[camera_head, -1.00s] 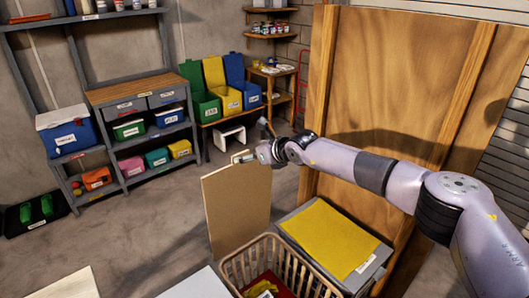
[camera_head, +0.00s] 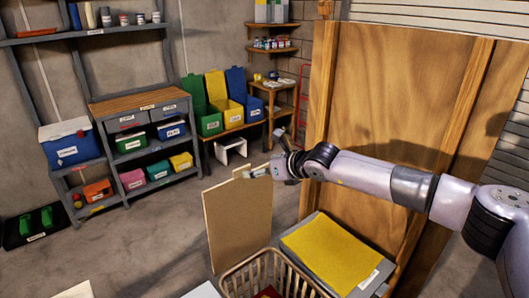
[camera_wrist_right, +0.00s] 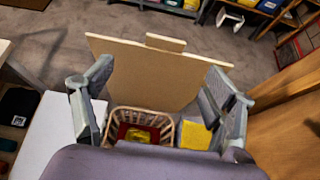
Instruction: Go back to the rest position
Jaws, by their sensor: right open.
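My right gripper (camera_head: 272,168) reaches in from the right in the head view, above and beside the upright tan board (camera_head: 238,218). In the right wrist view its two fingers (camera_wrist_right: 160,95) are spread wide with nothing between them close up. The tan board (camera_wrist_right: 145,75) with its small top tab (camera_wrist_right: 165,42) shows beyond the fingers. I cannot tell from these views whether a finger touches the board. My left gripper is not in view.
A wicker basket (camera_head: 236,285) with red and yellow contents stands in front of the board. A grey box with a yellow top (camera_head: 330,252) is beside it. A wooden panel wall (camera_head: 385,110) rises behind my right arm.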

